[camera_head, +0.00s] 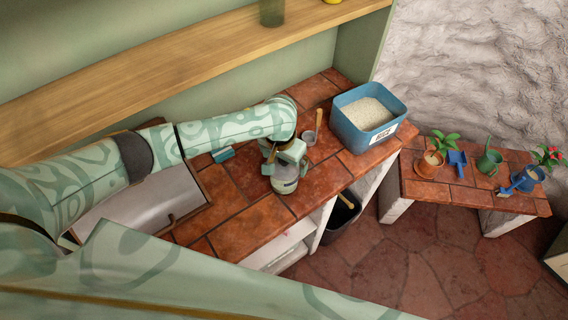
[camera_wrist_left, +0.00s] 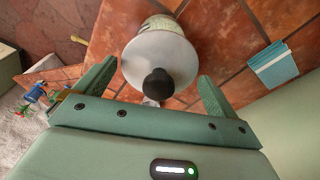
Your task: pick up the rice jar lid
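The rice jar (camera_head: 285,185) stands upright on the tiled counter, below my left gripper (camera_head: 284,164). In the left wrist view the jar's round pale lid (camera_wrist_left: 150,53) with a black knob (camera_wrist_left: 158,84) sits on top of it. My left gripper, also seen in the left wrist view (camera_wrist_left: 158,76), is open, one finger on each side of the knob and apart from it. In the head view the gripper and arm largely hide the lid. My right gripper is not in view.
A blue bin of white grains (camera_head: 367,112) and a scoop (camera_head: 309,137) stand to the right on the counter. A shelf (camera_head: 150,75) runs above. Potted plants (camera_head: 432,160) stand on a low bench.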

